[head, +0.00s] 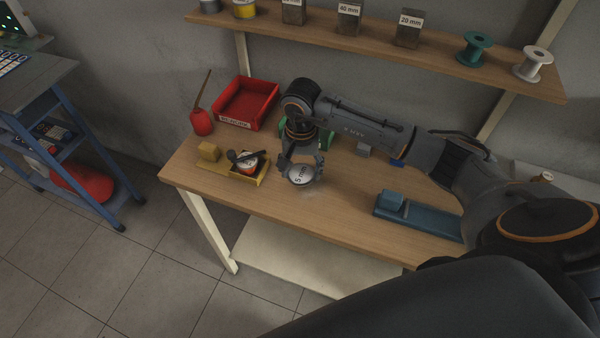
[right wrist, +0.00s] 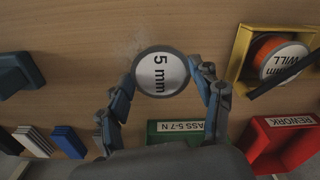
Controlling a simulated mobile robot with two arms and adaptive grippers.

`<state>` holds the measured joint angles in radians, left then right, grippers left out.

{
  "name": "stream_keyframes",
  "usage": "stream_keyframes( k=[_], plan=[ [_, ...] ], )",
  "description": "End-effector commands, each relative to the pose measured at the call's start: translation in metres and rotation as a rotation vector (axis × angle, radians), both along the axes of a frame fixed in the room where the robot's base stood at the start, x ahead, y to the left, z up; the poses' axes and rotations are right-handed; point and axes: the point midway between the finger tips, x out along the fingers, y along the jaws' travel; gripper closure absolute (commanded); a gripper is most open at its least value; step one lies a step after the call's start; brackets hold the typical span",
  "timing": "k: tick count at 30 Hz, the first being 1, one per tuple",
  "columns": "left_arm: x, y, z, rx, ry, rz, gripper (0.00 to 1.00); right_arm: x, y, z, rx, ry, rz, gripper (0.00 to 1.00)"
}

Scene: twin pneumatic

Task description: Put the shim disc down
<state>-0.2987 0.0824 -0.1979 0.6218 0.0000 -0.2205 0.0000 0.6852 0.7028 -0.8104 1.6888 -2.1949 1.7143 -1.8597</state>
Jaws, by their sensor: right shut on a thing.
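The shim disc (head: 301,174) is round, grey-rimmed, with a white face marked "5 mm". My right gripper (head: 300,170) is shut on it over the wooden bench, near the front edge. In the right wrist view the shim disc (right wrist: 161,72) sits between the two fingertips of the right gripper (right wrist: 162,88), label facing the camera. I cannot tell whether the disc touches the bench top (head: 330,205). My left gripper is not in view.
Left of the disc is a yellow tray (head: 262,178) holding an orange-and-white round piece. A red REWORK bin (head: 270,105) and red oil can (head: 201,122) stand behind. A blue fixture (head: 415,222) lies right. A green bin (right wrist: 175,132) is behind the gripper. Bench between is clear.

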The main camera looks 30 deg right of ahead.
Motion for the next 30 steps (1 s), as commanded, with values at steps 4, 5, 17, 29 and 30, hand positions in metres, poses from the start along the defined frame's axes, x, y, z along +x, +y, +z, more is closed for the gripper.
stream_keyframes(
  k=[4,5,17,29,30],
  plan=[
    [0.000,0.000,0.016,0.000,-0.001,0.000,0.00,0.003,0.001,-0.015,0.001,0.007,-0.001,0.71],
    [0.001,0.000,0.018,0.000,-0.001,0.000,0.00,0.003,0.001,-0.020,0.001,0.007,-0.002,0.71],
    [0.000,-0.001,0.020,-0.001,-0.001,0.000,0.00,0.004,0.000,-0.037,0.000,0.000,0.000,0.71],
    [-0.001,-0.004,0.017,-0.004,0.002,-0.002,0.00,0.004,0.000,-0.039,0.000,0.000,0.000,0.12],
    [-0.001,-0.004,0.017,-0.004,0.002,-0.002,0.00,0.004,0.000,-0.039,0.000,0.000,0.000,0.12]
  ],
)
